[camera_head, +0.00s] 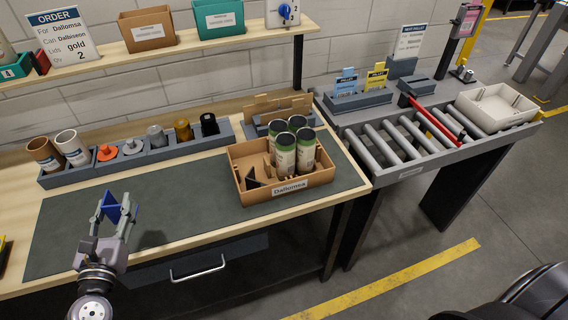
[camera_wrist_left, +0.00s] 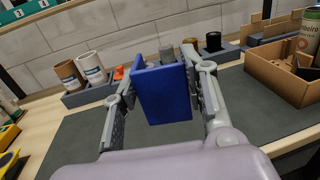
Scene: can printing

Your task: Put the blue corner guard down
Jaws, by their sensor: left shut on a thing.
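The blue corner guard (camera_head: 112,206) is held by my left gripper (camera_head: 114,214) above the left part of the dark green work mat (camera_head: 200,200). In the left wrist view the guard (camera_wrist_left: 164,92) is an angled blue piece between the two fingers of my left gripper (camera_wrist_left: 160,98), which are shut on it. A shadow on the mat lies to the right of the gripper, and the guard appears raised off the mat. My right gripper is not in view.
A cardboard box (camera_head: 262,204) labelled Dallomsa holds several cans and a dark corner piece at the mat's right. A grey parts tray (camera_head: 90,176) with cups, lids and pots runs along the back. The mat's middle is clear. A roller conveyor (camera_head: 400,142) stands at right.

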